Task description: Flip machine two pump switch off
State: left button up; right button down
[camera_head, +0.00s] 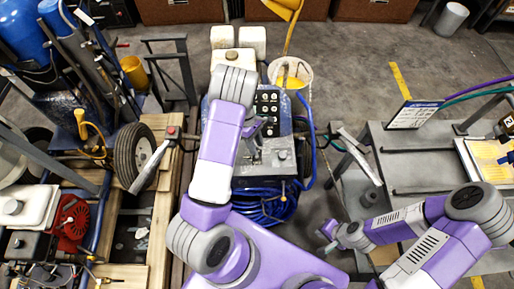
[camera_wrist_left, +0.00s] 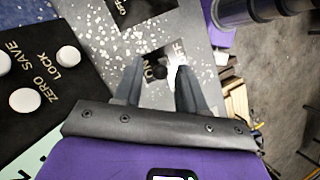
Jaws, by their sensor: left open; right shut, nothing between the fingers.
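The machine (camera_head: 277,150) with a speckled grey-blue panel stands in the middle of the head view. My left gripper (camera_head: 260,134) is over its panel. In the left wrist view, my left gripper (camera_wrist_left: 157,88) is open, its two fingers pointing at a small black plate (camera_wrist_left: 153,66) marked ON and OFF. A pale switch tip (camera_wrist_left: 172,73) shows between the fingers, close to the right one; its tilt is hard to tell. Another black plate (camera_wrist_left: 140,8) with OFF lettering is at the top. My right gripper (camera_head: 329,238) is shut and empty, away from the machine at lower right.
A black panel (camera_wrist_left: 38,82) with white knobs, lettered ZERO, SAVE and LOCK, lies left of the fingers. Handlebars flank the machine. A coiled blue hose (camera_head: 262,207) hangs in front. A grey metal table (camera_head: 408,150) stands right; a wheeled machine with a tire (camera_head: 133,157) stands left.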

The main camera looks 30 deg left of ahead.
pick_arm(q)
jog(key=shift+x, duration=1.05)
jog(key=shift+c, duration=0.3)
